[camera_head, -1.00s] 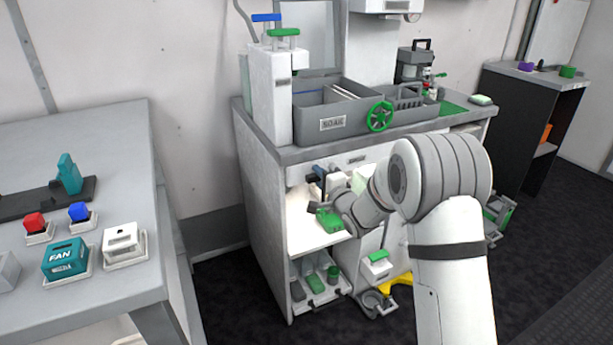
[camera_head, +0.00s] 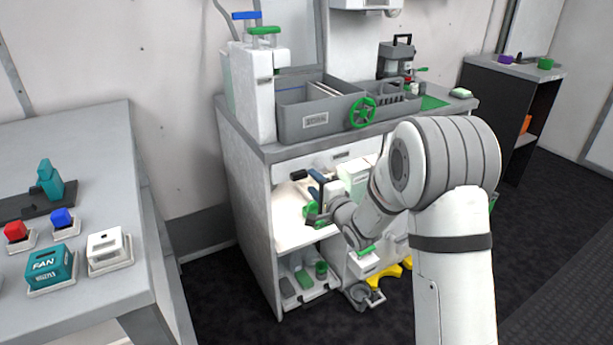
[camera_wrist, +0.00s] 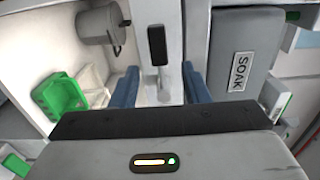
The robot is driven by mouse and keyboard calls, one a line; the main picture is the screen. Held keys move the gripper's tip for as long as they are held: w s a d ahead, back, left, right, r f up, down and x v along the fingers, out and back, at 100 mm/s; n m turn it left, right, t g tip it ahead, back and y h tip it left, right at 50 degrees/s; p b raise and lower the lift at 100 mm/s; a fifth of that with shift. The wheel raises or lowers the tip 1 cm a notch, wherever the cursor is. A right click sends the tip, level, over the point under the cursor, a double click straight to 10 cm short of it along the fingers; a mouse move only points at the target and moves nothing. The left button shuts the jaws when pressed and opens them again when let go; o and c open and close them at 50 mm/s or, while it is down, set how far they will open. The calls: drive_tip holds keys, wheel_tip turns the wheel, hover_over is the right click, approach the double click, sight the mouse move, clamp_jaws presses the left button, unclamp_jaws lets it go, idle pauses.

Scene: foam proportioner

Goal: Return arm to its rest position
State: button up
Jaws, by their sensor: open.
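My gripper (camera_head: 315,196) is in front of the lit open compartment of the white cabinet (camera_head: 248,200) in the head view. In the wrist view my gripper (camera_wrist: 160,86) shows two blue fingers spread apart with nothing held between them. A dark handle (camera_wrist: 157,45) on a pale panel shows beyond the fingers. My arm reaches in from the lower right of the head view, bent at the elbow, and hides part of the cabinet front.
A grey SOAK bin (camera_head: 316,122) and a green valve wheel (camera_head: 362,111) are on the cabinet top. A green-and-white container (camera_wrist: 62,95) and a grey cylinder (camera_wrist: 98,24) are inside the compartment. A bench with a FAN box (camera_head: 50,267) stands left. Dark floor lies between.

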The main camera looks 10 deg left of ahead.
drive_tip(key=shift+v, duration=0.85)
drive_tip(key=s+d+r+n+g+h+p, duration=0.2)
drive_tip(key=s+d+r+h+p, duration=0.3)
drive_tip(key=d+r, duration=0.3)
drive_tip(key=s+d+r+n+g+h+p, duration=0.2)
drive_tip(key=s+d+r+h+p, duration=0.2)
drive_tip(key=d+r+p, duration=0.3)
drive_tip(key=s+d+r+n+g+p, duration=0.2)
drive_tip(key=s+r+p, duration=0.1)
drive_tip(key=s, duration=0.5)
drive_tip(key=s+d+r+n+g+h+p, duration=0.1)
drive_tip(key=s+d+r+n+g+p, duration=0.1)
drive_tip(key=s, duration=0.7)
drive_tip(key=s+d+r+n+g+p, duration=0.2)
drive_tip(key=s+r+g+p, duration=0.1)
drive_tip(key=s, duration=0.6)
wheel_tip(320, 180, up, 2)
drive_tip(key=shift+s+d+n+g+h+p, duration=0.2)
drive_tip(key=shift+d+n+g+h+p, duration=0.2)
drive_tip(key=shift+p, duration=0.4)
drive_tip(key=shift+w+a, duration=0.1)
drive_tip(key=shift+c, duration=0.2)
